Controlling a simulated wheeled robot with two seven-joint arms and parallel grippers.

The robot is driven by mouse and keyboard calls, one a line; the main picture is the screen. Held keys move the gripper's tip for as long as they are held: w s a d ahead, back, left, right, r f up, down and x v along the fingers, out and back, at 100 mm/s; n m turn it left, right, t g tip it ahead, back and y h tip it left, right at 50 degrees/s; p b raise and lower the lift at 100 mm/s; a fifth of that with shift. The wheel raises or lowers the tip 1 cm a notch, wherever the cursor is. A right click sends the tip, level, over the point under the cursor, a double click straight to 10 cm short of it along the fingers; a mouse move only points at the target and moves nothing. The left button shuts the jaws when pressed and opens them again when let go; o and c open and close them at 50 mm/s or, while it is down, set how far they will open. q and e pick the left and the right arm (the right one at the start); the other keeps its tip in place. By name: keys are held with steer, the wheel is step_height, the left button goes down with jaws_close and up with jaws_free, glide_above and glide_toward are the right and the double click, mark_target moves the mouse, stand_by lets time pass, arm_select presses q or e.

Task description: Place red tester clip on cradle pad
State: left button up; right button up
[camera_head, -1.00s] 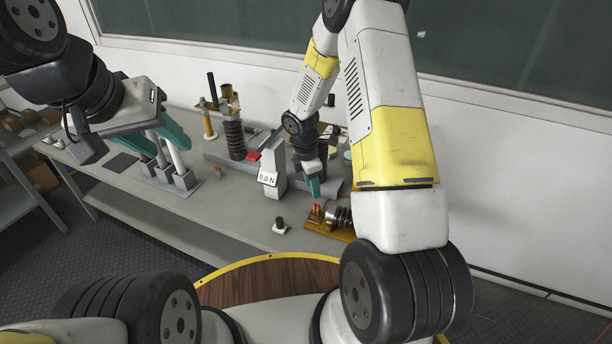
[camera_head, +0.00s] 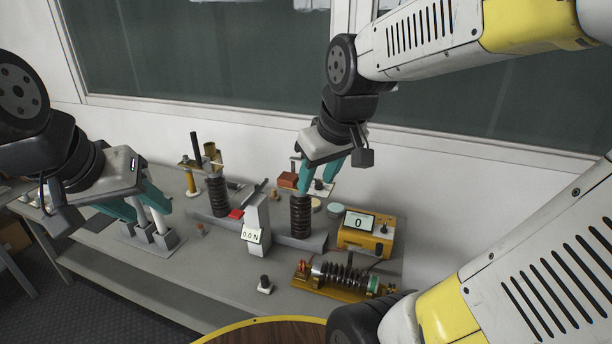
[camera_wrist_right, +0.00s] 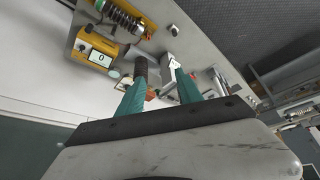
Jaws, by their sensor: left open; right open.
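A small red piece, which looks like the red tester clip (camera_head: 303,266), sits at the left end of the yellow cradle (camera_head: 325,288). A dark ribbed fuse (camera_head: 343,276) lies in the cradle, with a green part at its right end. The cradle also shows at the top of the right wrist view (camera_wrist_right: 127,17). My right gripper (camera_head: 312,187) is open, over the upright ribbed post behind the cradle and clear of the clip. Its fingers (camera_wrist_right: 158,84) are apart in the right wrist view. My left gripper (camera_head: 142,208) is open, at the white rods on the left.
A yellow tester box (camera_head: 367,233) showing 0 stands behind the cradle. A grey force gauge (camera_head: 257,222) reads 0.0 N. Ribbed posts (camera_head: 218,196) (camera_head: 300,216) stand on the grey bench. White rods (camera_head: 157,218) stand in a grey holder. A small black-knobbed piece (camera_head: 265,284) lies near the front edge.

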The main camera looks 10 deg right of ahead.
steer(key=s+a+r+m+t+y, duration=0.1)
steer(key=s+r+m, duration=0.1)
steer(key=s, duration=0.3)
steer(key=shift+s+r+m, duration=0.15)
steer(key=shift+s+m, duration=0.2)
steer(key=shift+m, duration=0.25)
stand_by(0.6)
